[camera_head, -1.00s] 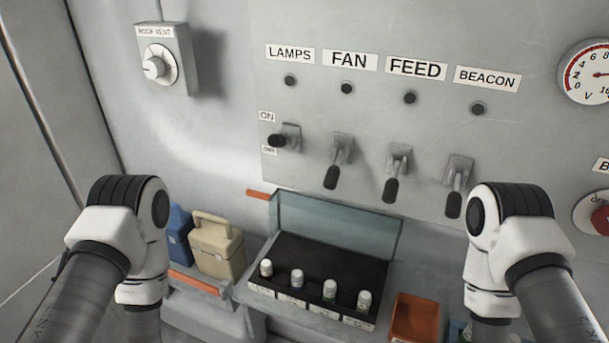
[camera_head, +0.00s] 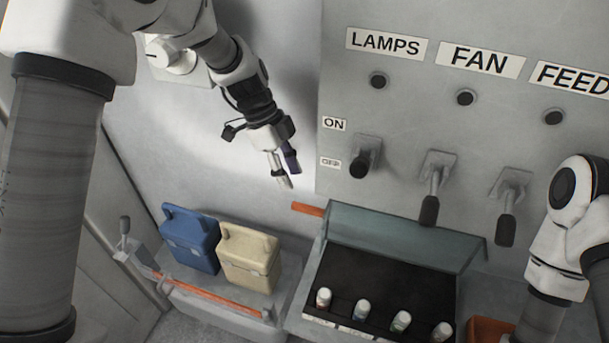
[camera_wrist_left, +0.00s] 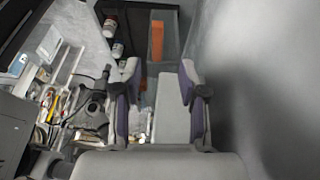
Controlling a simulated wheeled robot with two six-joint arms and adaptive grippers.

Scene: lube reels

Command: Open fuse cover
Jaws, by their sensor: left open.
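The fuse cover (camera_head: 405,232) is a translucent grey-green panel. It stands tilted up along the back of the black fuse box (camera_head: 385,285), with an orange tab (camera_head: 307,209) at its upper left end. Several white-capped fuses (camera_head: 323,298) stand uncovered along the box's front. My left gripper (camera_head: 284,178) is open and empty, pointing down in front of the wall, above and a little left of the orange tab and apart from it. In the left wrist view, an orange strip (camera_wrist_left: 157,42) shows beyond the open fingers (camera_wrist_left: 160,74). My right gripper is out of view.
A blue can (camera_head: 190,240) and a cream can (camera_head: 250,258) stand left of the fuse box, behind an orange bar (camera_head: 210,292). Switch levers (camera_head: 429,208) stick out above the cover. An orange bin (camera_head: 490,330) sits at right. The wall left of the tab is clear.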

